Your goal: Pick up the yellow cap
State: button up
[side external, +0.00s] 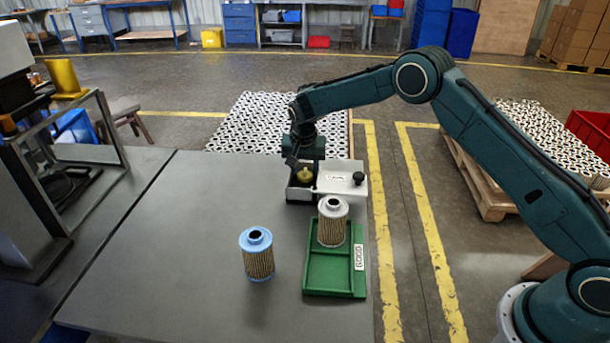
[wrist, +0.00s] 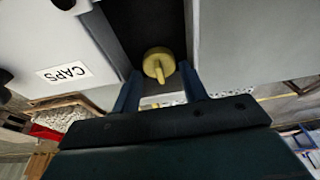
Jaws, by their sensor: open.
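The yellow cap (side external: 305,174) sits in the open compartment of the caps box (side external: 341,180), at the far end of the table. In the wrist view the yellow cap (wrist: 158,64) shows as a round disc with a stem, at the tips of my fingers. My gripper (side external: 302,164) is over the open compartment. In the wrist view my gripper (wrist: 159,85) is open, with one finger on each side of the cap's stem. I cannot tell whether either finger touches the cap.
A filter cartridge with a white top (side external: 332,222) stands in the green tray (side external: 310,283), which carries a label. A filter cartridge with a blue top (side external: 257,254) stands on the grey table (side external: 170,270) left of the tray. The table's left part is clear.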

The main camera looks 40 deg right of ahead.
aim_at(305, 171)
dwell(0.4)
jog(key=c, duration=0.5)
jog(key=shift+o, duration=0.2)
jog(key=shift+r, duration=0.2)
notch_tip(305, 171, up, 20)
jog(key=shift+f, duration=0.2)
dwell(0.3)
jog(key=shift+s+a, duration=0.1)
dwell(0.6)
